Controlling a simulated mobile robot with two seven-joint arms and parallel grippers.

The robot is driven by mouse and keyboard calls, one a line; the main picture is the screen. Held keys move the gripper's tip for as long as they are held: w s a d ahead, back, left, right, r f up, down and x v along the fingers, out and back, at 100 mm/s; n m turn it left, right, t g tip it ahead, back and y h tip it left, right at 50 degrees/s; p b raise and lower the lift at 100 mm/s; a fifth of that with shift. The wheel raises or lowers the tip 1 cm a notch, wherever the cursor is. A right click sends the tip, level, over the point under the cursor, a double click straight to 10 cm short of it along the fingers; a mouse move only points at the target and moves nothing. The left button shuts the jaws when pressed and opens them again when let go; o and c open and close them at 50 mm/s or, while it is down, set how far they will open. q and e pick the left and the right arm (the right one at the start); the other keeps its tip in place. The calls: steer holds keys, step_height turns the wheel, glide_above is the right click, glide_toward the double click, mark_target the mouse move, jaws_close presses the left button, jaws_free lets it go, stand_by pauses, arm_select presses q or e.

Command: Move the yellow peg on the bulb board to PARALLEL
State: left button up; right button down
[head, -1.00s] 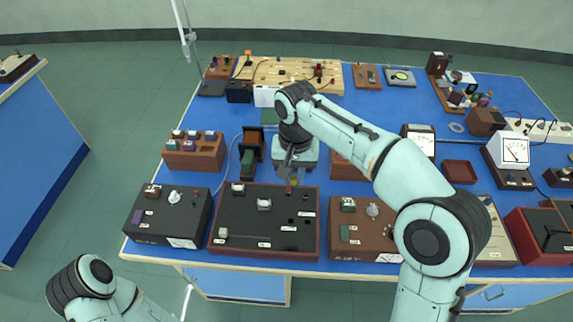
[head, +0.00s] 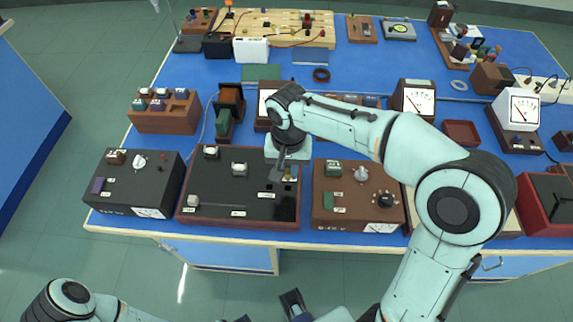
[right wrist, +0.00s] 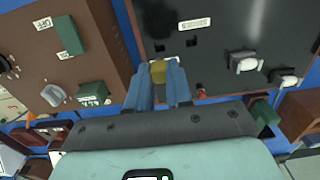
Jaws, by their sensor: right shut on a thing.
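The bulb board is a black-topped box with a brown rim (head: 230,222) in the middle of the front row in the head view. It carries two pale bulb holders, a knob and small white labels. My right gripper (head: 286,174) is over its right side. In the right wrist view, my right gripper (right wrist: 160,88) has its blue fingers on either side of the yellow peg (right wrist: 168,72) and is shut on it. Dark square holes (right wrist: 191,43) lie just beyond the peg. I cannot tell whether its lower end is in a hole. The label words are unreadable.
A black box (head: 130,190) stands left of the board and a brown box (head: 340,215) close on its right. Behind are a brown rack (head: 165,122) and meters (head: 415,98). A dark part at the bottom edge may be my left gripper; this is unclear.

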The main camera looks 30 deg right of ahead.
mark_target(288, 178)
steer(key=shift+f+b, duration=0.85)
steer(key=shift+f, duration=0.25)
steer(key=shift+f+b, duration=0.85)
steer(key=shift+f, duration=0.1)
steer(key=shift+f+b, duration=0.6)
steer(key=shift+f, duration=0.35)
steer(key=c, duration=0.9)
jaws_free()
steer(key=shift+c, duration=0.2)
step_height(288, 178, up, 13)
steer(key=p, duration=0.3)
steer(key=shift+f, duration=0.15)
steer(key=shift+r, duration=0.4)
